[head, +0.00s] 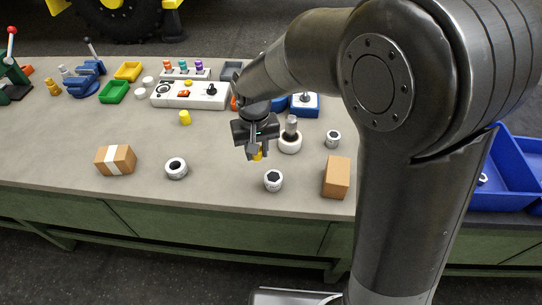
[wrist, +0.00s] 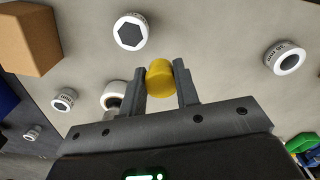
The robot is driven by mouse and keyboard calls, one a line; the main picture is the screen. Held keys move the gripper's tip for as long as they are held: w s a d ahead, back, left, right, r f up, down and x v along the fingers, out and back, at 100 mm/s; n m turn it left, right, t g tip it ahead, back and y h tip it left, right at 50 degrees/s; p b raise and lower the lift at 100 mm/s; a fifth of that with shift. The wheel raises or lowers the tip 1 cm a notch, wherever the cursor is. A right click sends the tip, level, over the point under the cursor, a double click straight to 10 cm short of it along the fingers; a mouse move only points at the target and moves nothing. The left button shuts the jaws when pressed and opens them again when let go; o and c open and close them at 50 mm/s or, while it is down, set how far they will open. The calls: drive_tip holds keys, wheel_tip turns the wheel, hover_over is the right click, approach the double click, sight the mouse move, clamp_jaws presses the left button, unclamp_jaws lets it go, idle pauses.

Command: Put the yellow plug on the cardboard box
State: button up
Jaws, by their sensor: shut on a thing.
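My gripper (head: 254,152) is shut on the yellow plug (head: 258,155), which sits between its two fingers. In the wrist view the yellow plug (wrist: 159,78) shows as a short yellow cylinder between the fingertips. Two cardboard boxes stand on the table: a plain brown one (head: 337,177) at the right front, right of my gripper, and one with a white band (head: 115,160) at the left front. A brown box also shows at the top left of the wrist view (wrist: 27,38). Another yellow plug (head: 185,118) stands on the table left of my gripper.
White round pieces with dark centres stand at the front (head: 176,168), (head: 273,180) and right (head: 333,139). A white control panel (head: 190,95) lies farther back. Blue bins (head: 515,170) are at the right.

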drive_tip(key=s+d+r, duration=0.2)
drive_tip(key=d+r, duration=0.1)
drive_tip(key=d, duration=0.8)
drive_tip(key=s+d+r, duration=0.2)
drive_tip(key=d, duration=0.9)
drive_tip(key=s+d+r, duration=0.1)
drive_tip(key=d+r, duration=0.2)
drive_tip(key=d, duration=0.8)
hover_over(339, 171)
wheel_tip(339, 171, down, 7)
drive_tip(key=shift+d, duration=0.15)
drive_tip(key=shift+f, duration=2.05)
drive_tip(key=shift+f, duration=0.15)
drive_tip(key=o, duration=0.9)
drive_tip(key=shift+o, duration=0.2)
